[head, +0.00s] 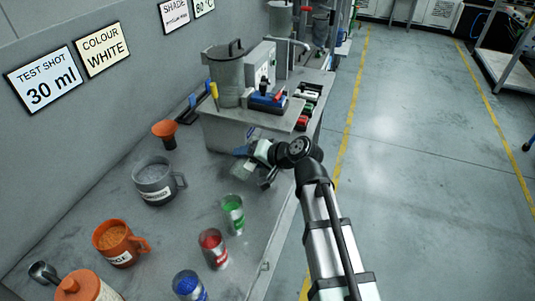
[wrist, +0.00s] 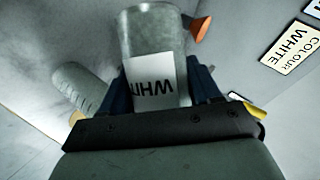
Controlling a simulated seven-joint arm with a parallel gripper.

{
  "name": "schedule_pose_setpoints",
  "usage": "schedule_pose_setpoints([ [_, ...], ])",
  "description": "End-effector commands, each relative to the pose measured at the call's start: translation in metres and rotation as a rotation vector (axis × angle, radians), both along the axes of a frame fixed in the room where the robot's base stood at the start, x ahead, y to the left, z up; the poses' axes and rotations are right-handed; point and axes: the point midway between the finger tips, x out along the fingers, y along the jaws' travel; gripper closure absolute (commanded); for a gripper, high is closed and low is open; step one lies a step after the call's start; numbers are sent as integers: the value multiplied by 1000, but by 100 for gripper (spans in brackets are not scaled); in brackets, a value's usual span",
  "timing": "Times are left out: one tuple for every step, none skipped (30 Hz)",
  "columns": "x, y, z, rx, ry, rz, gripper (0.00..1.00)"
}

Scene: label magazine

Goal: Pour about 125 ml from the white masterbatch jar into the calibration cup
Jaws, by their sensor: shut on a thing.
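My gripper (head: 253,160) is shut on the white masterbatch jar (wrist: 154,42), a clear grey jar with a white label partly reading "WHIT". The label reads upside down in the wrist view, with blue fingers on both sides of the jar. In the head view the gripper is over the bench's right part, and the jar is small and partly hidden, so its tilt and contents are unclear. A pale, rounded cylinder (wrist: 78,88) lies left of the jar in the wrist view; I cannot tell whether it is the calibration cup. No cup is clearly identifiable.
Green (head: 233,214), red (head: 213,248) and blue (head: 189,287) jars line the bench front. A grey jug (head: 154,181), orange jug (head: 119,243) and orange funnel (head: 165,133) stand left. A machine (head: 259,66) is behind. Wall signs read "TEST SHOT 30 ml" (head: 44,81) and "COLOUR WHITE" (head: 102,50).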

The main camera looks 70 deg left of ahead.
Motion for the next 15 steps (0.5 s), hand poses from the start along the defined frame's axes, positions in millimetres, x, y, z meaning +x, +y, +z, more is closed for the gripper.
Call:
schedule_pose_setpoints([
  [0, 0, 1, -2, 5, 0, 73],
  [0, 0, 1, -3, 8, 0, 73],
  [0, 0, 1, -5, 12, 1, 73],
  [0, 0, 1, -6, 15, 1, 73],
  [0, 0, 1, -8, 18, 1, 73],
  [0, 0, 2, -10, 22, 2, 73],
  [0, 0, 2, -11, 25, 1, 73],
  [0, 0, 2, -12, 28, 1, 73],
  [0, 0, 3, -14, 32, 1, 73],
  [0, 0, 3, -16, 35, 0, 73],
  [0, 0, 3, -16, 39, 0, 73],
  [0, 0, 3, -19, 43, 0, 73],
  [0, 0, 4, -20, 46, 0, 73],
  [0, 0, 4, -21, 50, 0, 73],
  [0, 0, 4, -23, 53, 0, 73],
])
